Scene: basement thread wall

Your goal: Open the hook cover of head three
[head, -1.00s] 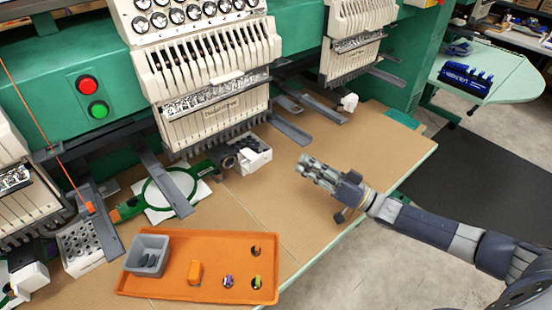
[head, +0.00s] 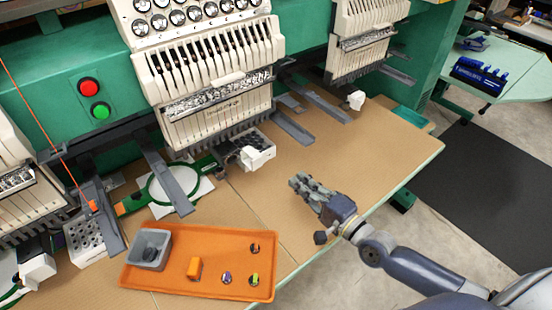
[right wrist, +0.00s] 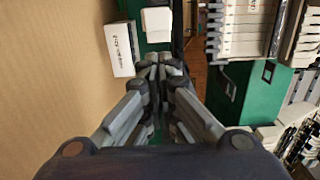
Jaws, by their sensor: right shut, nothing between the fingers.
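The middle embroidery head (head: 210,100) stands over the table, with a white block-shaped housing (head: 258,152) under its right side. A similar white part (head: 356,100) sits under the right-hand head (head: 365,35), and another (head: 37,268) at the left edge. I cannot tell which head is number three or which part is its hook cover. My right gripper (head: 302,183) is shut and empty above the table, to the right of and nearer than the middle housing. In the right wrist view its fingers (right wrist: 160,68) are together, with a white block (right wrist: 157,22) beyond them. My left gripper is out of view.
An orange tray (head: 171,280) with a grey bin (head: 150,250) and small parts lies at the front. A green hoop (head: 152,190) and grey arms (head: 166,183) stick out below the heads. The table's right part (head: 370,150) is clear.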

